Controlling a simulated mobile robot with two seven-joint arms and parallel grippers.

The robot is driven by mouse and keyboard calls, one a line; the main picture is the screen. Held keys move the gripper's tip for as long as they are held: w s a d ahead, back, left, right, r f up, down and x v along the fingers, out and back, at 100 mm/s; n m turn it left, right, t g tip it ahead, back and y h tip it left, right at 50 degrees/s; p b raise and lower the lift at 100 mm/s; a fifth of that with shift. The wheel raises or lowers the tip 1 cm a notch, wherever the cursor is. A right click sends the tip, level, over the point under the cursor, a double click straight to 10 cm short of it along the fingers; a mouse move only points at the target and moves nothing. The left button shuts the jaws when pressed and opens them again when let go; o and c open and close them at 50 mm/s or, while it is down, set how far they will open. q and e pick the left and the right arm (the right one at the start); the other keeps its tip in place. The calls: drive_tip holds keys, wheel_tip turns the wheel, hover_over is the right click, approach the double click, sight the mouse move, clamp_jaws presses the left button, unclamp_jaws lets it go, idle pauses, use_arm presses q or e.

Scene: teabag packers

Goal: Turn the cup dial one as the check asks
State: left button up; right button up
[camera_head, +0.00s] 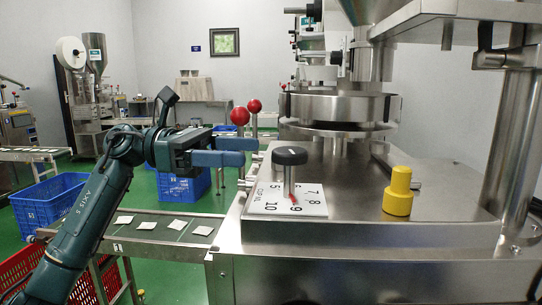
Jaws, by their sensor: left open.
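The cup dial has a black round knob (290,156) on a metal post. It stands over a white plate (262,207) marked "CUP ML" on the steel machine top. My left gripper (250,151) is open, with two blue fingers pointing right. Its fingertips are just left of the knob at about its height in the picture, with a small gap seen between them. I cannot tell the depth of that gap. My right gripper is not in view.
A yellow knob (398,192) stands right of the dial. Two red ball handles (240,116) rise behind my left fingers. A steel drum (340,105) is behind the dial. A conveyor (150,224) with several teabags runs at lower left, near blue and red crates.

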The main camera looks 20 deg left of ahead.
use_arm(q)
drive_tip(key=a, duration=0.3)
drive_tip(key=shift+s, duration=0.3)
drive_tip(key=shift+d, duration=0.1)
